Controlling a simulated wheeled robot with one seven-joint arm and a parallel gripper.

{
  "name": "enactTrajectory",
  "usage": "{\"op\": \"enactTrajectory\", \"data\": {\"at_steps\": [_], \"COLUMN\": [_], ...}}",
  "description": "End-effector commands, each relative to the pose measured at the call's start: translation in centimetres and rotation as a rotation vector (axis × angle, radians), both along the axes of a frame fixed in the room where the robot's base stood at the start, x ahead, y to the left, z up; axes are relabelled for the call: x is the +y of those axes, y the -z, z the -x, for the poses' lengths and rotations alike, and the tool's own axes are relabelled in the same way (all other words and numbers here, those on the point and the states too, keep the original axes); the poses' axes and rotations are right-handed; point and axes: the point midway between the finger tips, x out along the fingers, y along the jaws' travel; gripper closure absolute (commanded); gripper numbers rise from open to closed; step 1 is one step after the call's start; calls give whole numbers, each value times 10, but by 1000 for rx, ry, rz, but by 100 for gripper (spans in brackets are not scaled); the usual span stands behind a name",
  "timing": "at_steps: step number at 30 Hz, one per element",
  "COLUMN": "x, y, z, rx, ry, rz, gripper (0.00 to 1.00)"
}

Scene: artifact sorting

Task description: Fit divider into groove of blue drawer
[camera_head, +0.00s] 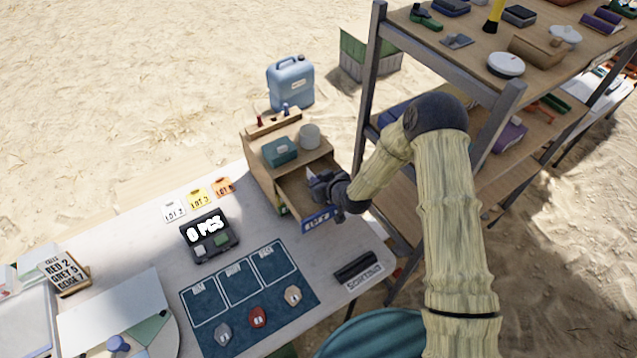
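The blue-labelled drawer (317,221) is pulled out of the small wooden cabinet (262,182) at the table's far right corner. Its inside shows as a brown tray; I cannot make out the groove. My gripper (313,182) is over the open drawer, reaching in from the right, and hides part of its inside. A small pale piece (310,172) shows at the fingertips; I cannot tell whether it is the divider or part of the gripper. The fingers are too small and dark to tell whether they are open or shut.
A blue mat (250,318) with three round pieces and a black case (208,236) lie on the table (150,245). A loaded shelf rack (371,75) stands close behind my arm.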

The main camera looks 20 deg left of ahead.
Motion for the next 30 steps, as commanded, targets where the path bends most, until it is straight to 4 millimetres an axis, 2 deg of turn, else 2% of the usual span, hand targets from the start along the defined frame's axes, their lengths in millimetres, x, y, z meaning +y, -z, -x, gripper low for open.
{"op": "enactTrajectory", "data": {"at_steps": [6, 18, 21, 22, 30], "x": [-2, -1, -1, -1, -1], "y": [20, 24, 23, 23, 22], "z": [0, -1, -1, -1, -1], "rx": [2, 0, 0, 0, 0], "ry": [3, 2, 2, 2, 2], "rz": [1, 0, 0, 0, 0], "gripper": [100, 100, 79, 75, 75]}}
